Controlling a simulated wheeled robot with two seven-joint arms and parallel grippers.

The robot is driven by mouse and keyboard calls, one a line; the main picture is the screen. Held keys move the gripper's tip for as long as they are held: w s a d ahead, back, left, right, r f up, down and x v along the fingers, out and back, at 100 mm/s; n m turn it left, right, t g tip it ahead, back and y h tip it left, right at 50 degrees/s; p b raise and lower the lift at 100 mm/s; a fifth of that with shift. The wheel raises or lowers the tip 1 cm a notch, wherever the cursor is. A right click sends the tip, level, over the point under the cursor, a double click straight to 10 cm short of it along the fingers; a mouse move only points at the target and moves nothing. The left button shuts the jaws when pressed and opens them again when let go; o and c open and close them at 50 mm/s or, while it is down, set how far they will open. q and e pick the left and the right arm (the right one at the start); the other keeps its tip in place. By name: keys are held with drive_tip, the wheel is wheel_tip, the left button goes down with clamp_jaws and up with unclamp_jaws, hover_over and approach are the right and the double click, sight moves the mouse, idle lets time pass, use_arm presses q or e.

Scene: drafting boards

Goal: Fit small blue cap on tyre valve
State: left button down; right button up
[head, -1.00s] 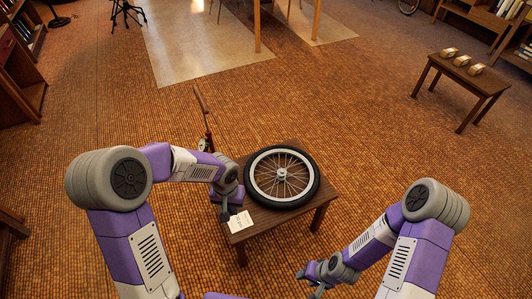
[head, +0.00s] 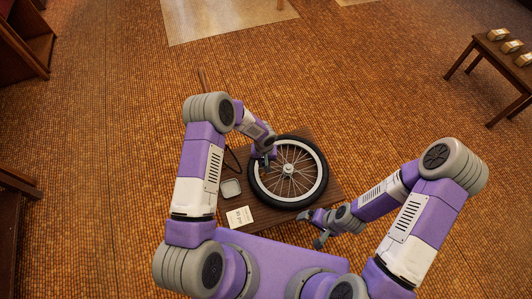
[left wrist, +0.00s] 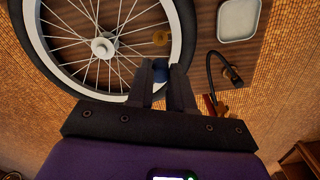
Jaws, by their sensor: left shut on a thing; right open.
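A bicycle wheel with a black tyre (head: 325,172) and white rim lies flat on a small wooden table. My left gripper (head: 268,157) is over the wheel's left side, near the rim. In the left wrist view its two fingers (left wrist: 161,82) are shut on a small dark blue cap (left wrist: 160,73), which shows between the fingertips in front of the tyre and rim. A small round gold thing (left wrist: 161,38) shows just inside the rim; I cannot tell whether it is the valve. My right gripper (head: 312,229) is open and empty by the table's front right side.
On the table (head: 268,219), left of the wheel, are a grey square dish (head: 230,188) and a white card (head: 240,216). A dark hose (left wrist: 213,68) curves beside the wheel. A second table (head: 488,68) with several small boxes stands far right; the floor between is clear.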

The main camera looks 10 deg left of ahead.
use_arm(q)
drive_tip(key=shift+s+f+b, duration=0.15)
drive_tip(key=shift+f+b, duration=0.25)
drive_tip(key=shift+f, duration=0.35)
drive_tip(key=b, duration=0.3)
hover_over(264, 174)
drive_tip(key=shift+f, duration=2.45)
drive_tip(key=shift+f+b, duration=1.3)
drive_tip(key=shift+b, duration=0.15)
drive_tip(key=c, duration=0.9)
unclamp_jaws()
wheel_tip(264, 174, up, 8)
drive_tip(key=shift+d+f+p, duration=0.1)
drive_tip(key=shift+f+p, duration=0.1)
drive_tip(key=shift+p, duration=0.9)
